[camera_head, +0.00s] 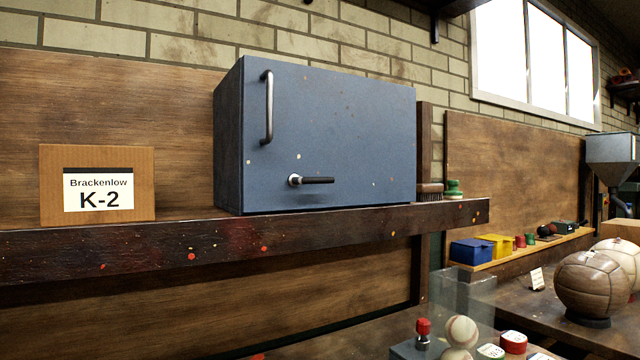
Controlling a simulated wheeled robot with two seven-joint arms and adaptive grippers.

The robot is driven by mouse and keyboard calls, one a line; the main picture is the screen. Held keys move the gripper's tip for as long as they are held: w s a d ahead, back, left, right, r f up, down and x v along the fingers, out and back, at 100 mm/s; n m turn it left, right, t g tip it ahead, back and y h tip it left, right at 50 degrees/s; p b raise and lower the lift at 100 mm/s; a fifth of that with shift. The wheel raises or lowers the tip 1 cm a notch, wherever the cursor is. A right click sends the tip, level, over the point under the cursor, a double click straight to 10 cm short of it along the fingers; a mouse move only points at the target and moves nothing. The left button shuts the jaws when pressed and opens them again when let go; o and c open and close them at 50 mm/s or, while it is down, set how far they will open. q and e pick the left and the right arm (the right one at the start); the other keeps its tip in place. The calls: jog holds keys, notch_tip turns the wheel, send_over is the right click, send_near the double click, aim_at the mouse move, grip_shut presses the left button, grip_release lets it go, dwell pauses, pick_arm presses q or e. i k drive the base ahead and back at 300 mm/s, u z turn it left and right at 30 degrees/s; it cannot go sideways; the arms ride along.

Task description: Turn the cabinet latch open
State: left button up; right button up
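A blue-grey cabinet (350,120) stands on a dark wooden shelf, its door shut. A dark latch lever (312,180) sits low on the door, left of its middle. The lever lies horizontal, with its pivot at the left end and its arm pointing right. A vertical metal handle (267,107) is fixed near the door's upper left edge. Neither of my grippers shows in the head view, and nothing touches the latch.
The paint-spotted shelf (250,238) carries a cardboard sign (97,184) reading "Brackenlow K-2" left of the cabinet and a brush (430,191) at its right. Space before the door looks clear.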

aim_at(317, 180)
jog(key=u, duration=2.3)
jog(key=k, duration=1.1)
jog(key=z, duration=1.2)
jog(key=i, duration=0.5)
jog(key=u, duration=0.1)
